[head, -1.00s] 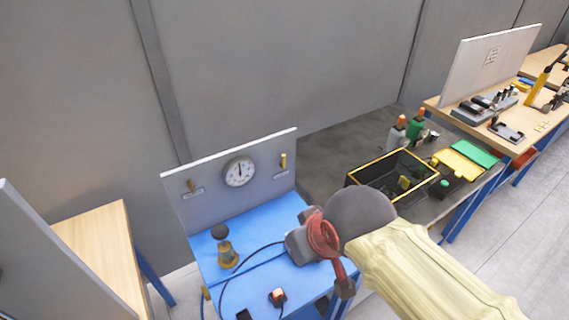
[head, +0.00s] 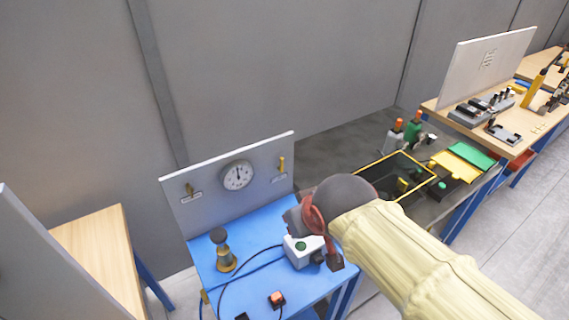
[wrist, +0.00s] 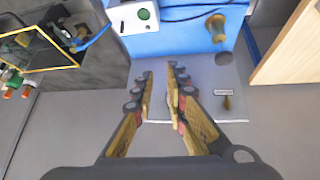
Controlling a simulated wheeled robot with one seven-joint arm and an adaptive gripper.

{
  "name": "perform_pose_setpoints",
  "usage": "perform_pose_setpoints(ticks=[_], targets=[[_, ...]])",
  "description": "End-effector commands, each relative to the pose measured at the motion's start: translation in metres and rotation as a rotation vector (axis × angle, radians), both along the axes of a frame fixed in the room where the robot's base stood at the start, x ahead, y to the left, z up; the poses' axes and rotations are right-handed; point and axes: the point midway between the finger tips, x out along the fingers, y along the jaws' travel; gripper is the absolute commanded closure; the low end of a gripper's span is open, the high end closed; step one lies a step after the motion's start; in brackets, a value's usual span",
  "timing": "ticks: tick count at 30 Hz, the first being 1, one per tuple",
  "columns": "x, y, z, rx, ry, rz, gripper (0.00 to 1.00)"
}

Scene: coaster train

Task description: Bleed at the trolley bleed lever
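A blue trolley (head: 240,262) carries a grey upright board (head: 210,213) with a round gauge (head: 238,175). Two small yellow levers are on the board, a left one (head: 189,188) and a right one (head: 281,165), each with a label too small to read. I cannot tell which is the bleed lever. In the wrist view, one lever (wrist: 227,103) shows beside its label, right of my fingers; the other is not visible. My gripper (wrist: 160,72) is open and empty in front of the board, touching nothing visible. In the head view my wrist hides its fingers.
On the trolley are a white box with a green button (head: 301,252), a black-knobbed brass fitting (head: 222,250), an orange-lit switch (head: 276,298) and a dark cable. A yellow-rimmed crate (head: 372,165) stands right. A wooden bench (head: 90,250) is close on the left.

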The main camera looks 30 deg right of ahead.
Motion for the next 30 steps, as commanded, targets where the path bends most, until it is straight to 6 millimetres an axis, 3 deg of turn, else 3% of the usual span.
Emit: perform_pose_setpoints(ticks=[3,6,12,15,18,22,30], targets=[[0.063,-0.043,0.001,-0.079,-0.103,-0.04,0.77],[0.114,-0.076,0.002,-0.14,-0.203,-0.043,0.72],[0.196,-0.128,-0.012,-0.207,-0.391,0.017,0.72],[0.226,-0.144,-0.026,-0.207,-0.481,0.07,0.72],[0.247,-0.154,-0.045,-0.18,-0.57,0.131,0.72],[0.259,-0.159,-0.073,-0.104,-0.687,0.212,0.72],[0.242,-0.152,-0.111,0.105,-0.897,0.322,0.72]])
